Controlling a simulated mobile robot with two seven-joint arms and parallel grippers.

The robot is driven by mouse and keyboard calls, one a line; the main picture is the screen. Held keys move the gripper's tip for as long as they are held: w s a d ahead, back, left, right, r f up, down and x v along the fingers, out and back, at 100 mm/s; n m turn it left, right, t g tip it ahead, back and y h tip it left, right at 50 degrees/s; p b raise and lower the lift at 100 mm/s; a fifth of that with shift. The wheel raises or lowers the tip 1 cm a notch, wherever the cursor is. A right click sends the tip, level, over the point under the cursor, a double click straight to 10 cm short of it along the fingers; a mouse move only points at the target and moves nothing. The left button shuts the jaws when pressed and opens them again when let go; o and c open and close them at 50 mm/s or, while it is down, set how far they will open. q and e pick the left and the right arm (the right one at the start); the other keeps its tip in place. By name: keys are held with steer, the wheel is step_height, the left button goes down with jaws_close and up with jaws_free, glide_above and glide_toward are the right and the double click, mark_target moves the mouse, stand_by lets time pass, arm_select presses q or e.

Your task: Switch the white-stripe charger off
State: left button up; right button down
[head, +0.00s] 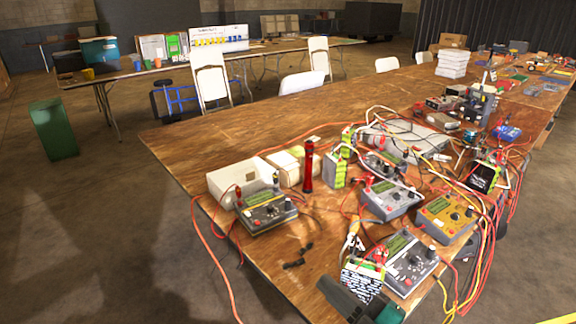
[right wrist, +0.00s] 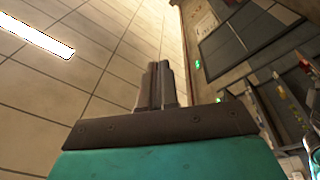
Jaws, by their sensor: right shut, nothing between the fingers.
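Several chargers with green screens and knobs stand on the wooden table. A dark grey one (head: 267,212) sits at the left, a grey one (head: 390,200) in the middle, an orange one (head: 446,218) at the right, and a grey one (head: 410,270) near the front edge. I cannot make out which carries a white stripe. My right gripper (head: 325,284) is at the bottom of the head view, near the table's front edge, left of the front grey charger and apart from it. Its fingers are together and empty in the right wrist view (right wrist: 160,82). My left gripper is not in view.
Striped battery packs (head: 360,280), loose red and yellow cables and a red cylinder (head: 308,168) crowd the chargers. Bare wood (head: 215,140) lies at the table's far left. A green bin (head: 53,128) stands on the floor.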

steer(key=s+d+f+m+g+h, duration=0.2)
steer(key=s+d+f+m+h, duration=0.3)
steer(key=f+m, duration=0.3)
steer(key=s+d+f+m+g+h, duration=0.1)
steer(key=s+d+f+m+h, duration=0.4)
steer(key=f, duration=0.5)
steer(key=m+h, duration=0.1)
steer(key=m, duration=0.1)
steer(key=shift+d+f+m+g+h, duration=0.15)
steer(key=shift+f+m+g+h, duration=0.15)
steer(key=shift+f+m+g, duration=0.1)
